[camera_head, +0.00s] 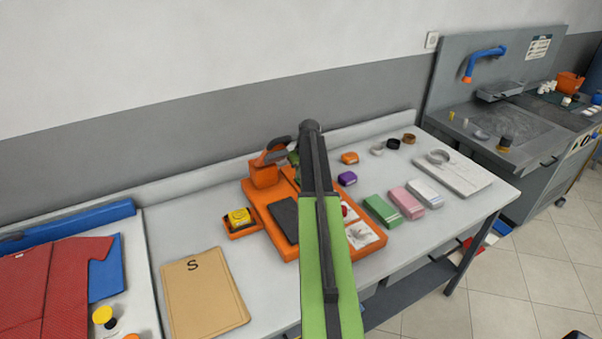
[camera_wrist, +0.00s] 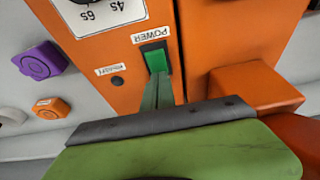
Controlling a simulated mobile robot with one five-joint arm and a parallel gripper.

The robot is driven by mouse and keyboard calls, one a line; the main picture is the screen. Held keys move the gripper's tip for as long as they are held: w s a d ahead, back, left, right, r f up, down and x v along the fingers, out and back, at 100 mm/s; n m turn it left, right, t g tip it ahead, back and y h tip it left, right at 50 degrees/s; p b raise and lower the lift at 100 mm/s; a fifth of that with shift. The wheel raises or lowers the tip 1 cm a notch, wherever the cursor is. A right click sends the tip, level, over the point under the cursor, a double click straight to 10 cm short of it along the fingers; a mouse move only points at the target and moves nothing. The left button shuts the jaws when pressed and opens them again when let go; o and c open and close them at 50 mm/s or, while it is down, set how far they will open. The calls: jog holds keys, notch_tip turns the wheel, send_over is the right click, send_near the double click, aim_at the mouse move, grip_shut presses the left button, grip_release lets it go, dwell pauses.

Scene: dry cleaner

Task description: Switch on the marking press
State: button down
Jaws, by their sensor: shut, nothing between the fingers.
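The marking press (camera_head: 262,208) is an orange machine on the grey table, with a dark plate on its base. In the wrist view its orange panel (camera_wrist: 110,48) shows a POWER label above a green switch (camera_wrist: 155,61). A small dark round button with its own label sits to the left of the switch. My gripper (camera_wrist: 158,88) is shut and empty. Its green fingertips are right at the lower edge of the switch; I cannot tell whether they touch it. In the head view my arm hides the switch and most of the gripper.
Purple (camera_head: 347,179) and orange (camera_head: 349,158) blocks stand right of the press, with green, pink and white boxes nearer the front. An orange tray with a yellow item (camera_head: 239,218) and a tan board (camera_head: 204,293) lie to the left.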

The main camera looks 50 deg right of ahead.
jog(key=shift+s, duration=0.15)
jog(key=shift+s+a+r, duration=0.25)
jog(key=shift+s, duration=0.35)
jog(key=shift+w+r+p, duration=0.1)
jog(key=shift+r+p, duration=0.35)
jog(key=shift+p, duration=0.2)
notch_tip(320, 180, up, 13)
jog(key=p, duration=1.3)
jog(key=shift+w+d, duration=0.2)
jog(key=shift+w, duration=0.15)
jog(key=shift+f, duration=0.1)
